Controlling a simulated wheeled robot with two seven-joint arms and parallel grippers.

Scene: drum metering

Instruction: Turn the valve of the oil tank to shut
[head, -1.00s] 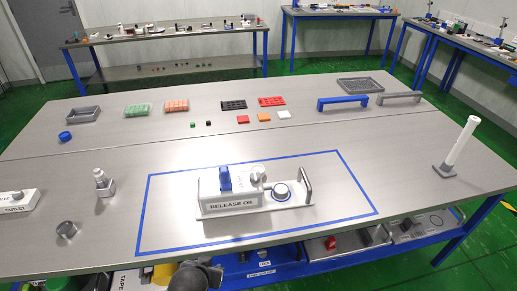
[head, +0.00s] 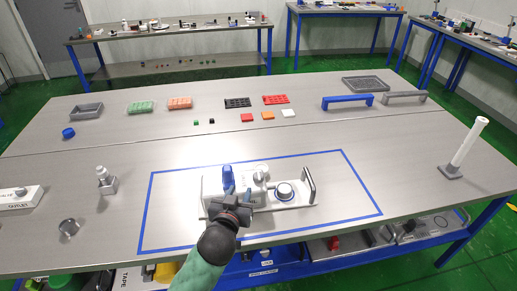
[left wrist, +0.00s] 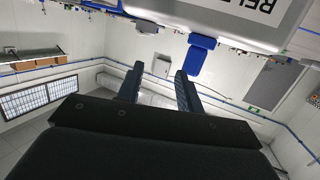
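The oil tank (head: 212,190) is a grey-white box labelled RELEASE OIL in the earlier head view, on a base plate inside the blue taped rectangle. The left fingers (left wrist: 158,84) are apart and empty. My right gripper is not in view.
A round dial (head: 284,191) and an upright grey handle (head: 308,184) share the base plate, right of the tank. A white cylinder (head: 469,143) stands at the right. A small bottle (head: 104,175) and a metal cap (head: 69,227) are at the left.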

